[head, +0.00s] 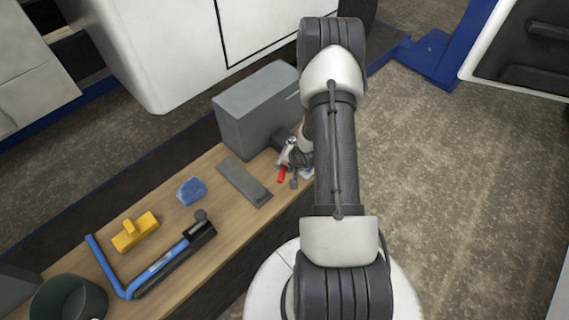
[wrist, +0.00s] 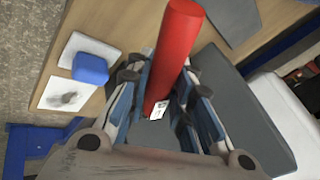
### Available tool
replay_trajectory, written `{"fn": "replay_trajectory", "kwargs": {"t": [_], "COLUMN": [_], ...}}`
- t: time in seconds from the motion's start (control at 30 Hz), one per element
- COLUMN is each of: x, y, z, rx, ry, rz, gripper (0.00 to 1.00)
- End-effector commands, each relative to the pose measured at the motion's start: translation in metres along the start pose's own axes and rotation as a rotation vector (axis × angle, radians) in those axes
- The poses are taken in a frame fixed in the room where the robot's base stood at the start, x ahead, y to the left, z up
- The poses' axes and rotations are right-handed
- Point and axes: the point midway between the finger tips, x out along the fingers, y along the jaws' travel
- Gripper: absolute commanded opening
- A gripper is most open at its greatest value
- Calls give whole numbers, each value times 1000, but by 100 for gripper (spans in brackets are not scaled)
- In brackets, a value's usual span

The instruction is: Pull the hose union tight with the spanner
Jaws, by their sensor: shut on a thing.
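My gripper (wrist: 165,105) is shut on a red handle (wrist: 180,40), which I take to be the spanner's grip. It runs up between the fingers and past their tips in the wrist view. In the head view the red handle (head: 282,174) shows as a small piece beside my arm, over the bench near the grey box. The hose union cannot be made out in either view; my arm covers that end of the bench.
A grey box (head: 255,108) stands on the wooden bench (head: 205,235). A blue block (wrist: 90,68) sits near white cards (wrist: 62,92).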

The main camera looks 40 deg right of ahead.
Motion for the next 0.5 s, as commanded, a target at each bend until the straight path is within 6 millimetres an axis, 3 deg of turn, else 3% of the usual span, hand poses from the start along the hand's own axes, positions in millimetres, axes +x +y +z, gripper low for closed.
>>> {"fn": "replay_trajectory", "kwargs": {"t": [0.5], "x": [-24], "y": [-12], "z": [-10], "rx": [-1], "ry": [3], "rz": [-2], "gripper": [0]}}
